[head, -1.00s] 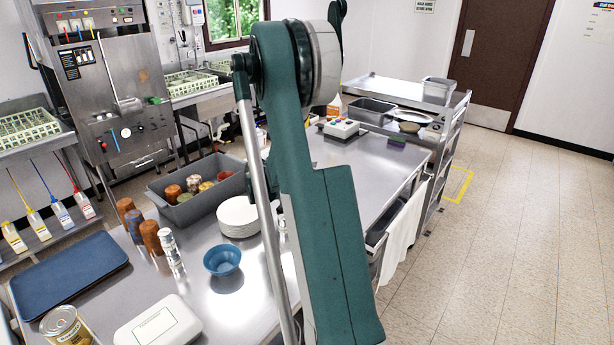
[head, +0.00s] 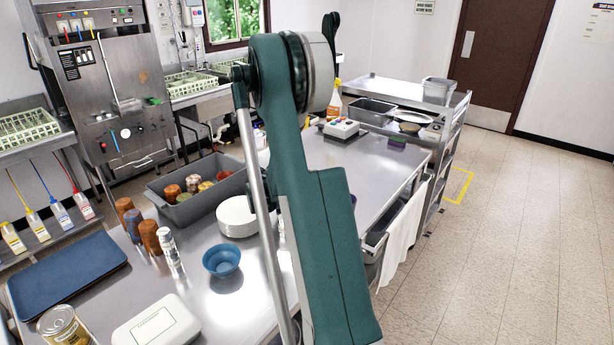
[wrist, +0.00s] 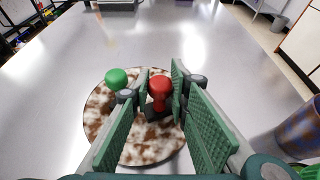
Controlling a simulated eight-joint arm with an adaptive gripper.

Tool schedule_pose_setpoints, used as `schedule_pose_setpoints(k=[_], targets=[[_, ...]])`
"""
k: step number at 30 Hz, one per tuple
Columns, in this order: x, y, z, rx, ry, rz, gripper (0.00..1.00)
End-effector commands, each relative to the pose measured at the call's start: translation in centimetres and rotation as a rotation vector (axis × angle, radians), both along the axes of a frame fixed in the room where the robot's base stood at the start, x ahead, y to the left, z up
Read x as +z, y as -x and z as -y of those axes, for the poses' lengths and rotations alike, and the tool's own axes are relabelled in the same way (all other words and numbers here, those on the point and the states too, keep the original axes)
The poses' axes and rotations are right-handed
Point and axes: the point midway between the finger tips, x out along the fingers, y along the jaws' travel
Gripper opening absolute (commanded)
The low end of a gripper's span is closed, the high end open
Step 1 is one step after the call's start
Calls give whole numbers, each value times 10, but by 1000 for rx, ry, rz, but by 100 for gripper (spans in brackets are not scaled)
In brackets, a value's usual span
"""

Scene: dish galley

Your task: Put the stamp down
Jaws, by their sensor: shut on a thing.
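In the wrist view, my gripper (wrist: 161,80) has its green-padded fingers on either side of the stamp's red round knob (wrist: 159,88). It is shut on this stamp. A dark base shows below the knob, over a round brown-and-white mottled disc (wrist: 135,152). I cannot tell whether the base touches the disc. A second knob, green (wrist: 116,79), stands over the left part of the disc, just left of my fingers. In the head view my arm hides the gripper, the held stamp and the disc.
A speckled cup (wrist: 302,130) stands close at the right in the wrist view. The steel table (wrist: 235,60) is clear around the disc.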

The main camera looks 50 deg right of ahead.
Motion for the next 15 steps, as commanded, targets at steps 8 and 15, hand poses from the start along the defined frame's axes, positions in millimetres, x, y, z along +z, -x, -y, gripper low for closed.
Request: schedule_pose_setpoints(k=[8, 15], targets=[[-1, 0, 0, 0, 0, 0, 34], [0, 0, 0, 0, 0, 0, 34]])
